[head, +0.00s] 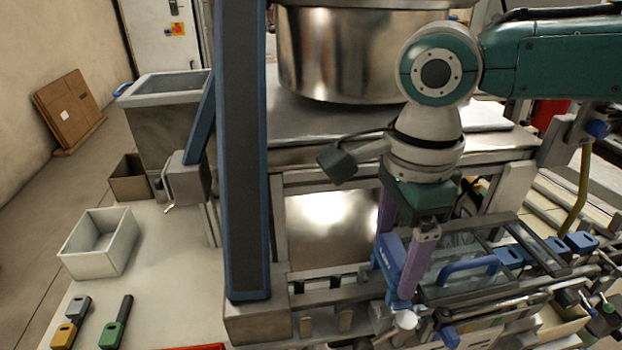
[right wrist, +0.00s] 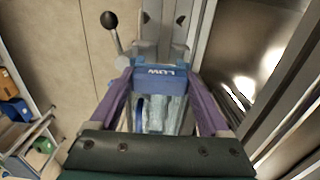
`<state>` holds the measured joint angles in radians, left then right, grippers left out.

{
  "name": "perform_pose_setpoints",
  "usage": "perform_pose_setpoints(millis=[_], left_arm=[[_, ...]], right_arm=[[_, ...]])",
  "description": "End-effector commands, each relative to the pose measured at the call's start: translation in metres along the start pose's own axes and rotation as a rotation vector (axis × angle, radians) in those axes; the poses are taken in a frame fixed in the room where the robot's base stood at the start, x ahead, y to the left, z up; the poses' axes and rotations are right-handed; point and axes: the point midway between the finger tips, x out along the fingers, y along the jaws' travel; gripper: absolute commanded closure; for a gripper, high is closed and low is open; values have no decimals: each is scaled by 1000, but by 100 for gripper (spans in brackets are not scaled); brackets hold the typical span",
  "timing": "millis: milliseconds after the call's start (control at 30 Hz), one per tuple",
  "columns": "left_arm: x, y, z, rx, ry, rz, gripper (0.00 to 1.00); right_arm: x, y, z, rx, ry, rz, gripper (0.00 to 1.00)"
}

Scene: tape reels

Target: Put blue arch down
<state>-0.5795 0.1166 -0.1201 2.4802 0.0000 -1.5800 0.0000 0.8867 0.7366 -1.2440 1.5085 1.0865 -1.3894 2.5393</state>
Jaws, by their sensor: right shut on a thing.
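The blue arch (head: 393,255) has pale lettering on its face and is in the head view, right of centre. My right gripper (head: 394,276), with purple fingers, points down and is shut on the arch. In the right wrist view the arch (right wrist: 160,84) sits between the two purple fingertips, with the lettering "LOW" showing. The arch is at the left end of the machine's rail section; I cannot tell whether it touches the metal below. My left gripper is not in view.
A blue handle (head: 468,268) on a clear cover lies just right of the arch. A blue-edged post (head: 242,150) stands to its left. A large steel drum (head: 340,55) is behind. A white open box (head: 98,243) sits on the left tabletop, near several coloured tools.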

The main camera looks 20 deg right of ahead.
Motion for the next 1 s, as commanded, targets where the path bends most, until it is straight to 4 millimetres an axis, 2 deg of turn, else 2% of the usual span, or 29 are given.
perform_pose_setpoints(millis=[733, 767, 900, 1000], left_arm=[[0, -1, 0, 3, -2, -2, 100], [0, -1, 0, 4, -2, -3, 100], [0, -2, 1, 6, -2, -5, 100], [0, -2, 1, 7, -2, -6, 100]], right_arm=[[12, 0, 0, 0, -1, -1, 87], [13, 0, 0, 0, -1, 0, 18], [12, 0, 0, 0, 0, 0, 2], [12, 0, 0, 0, 0, -1, 0]])
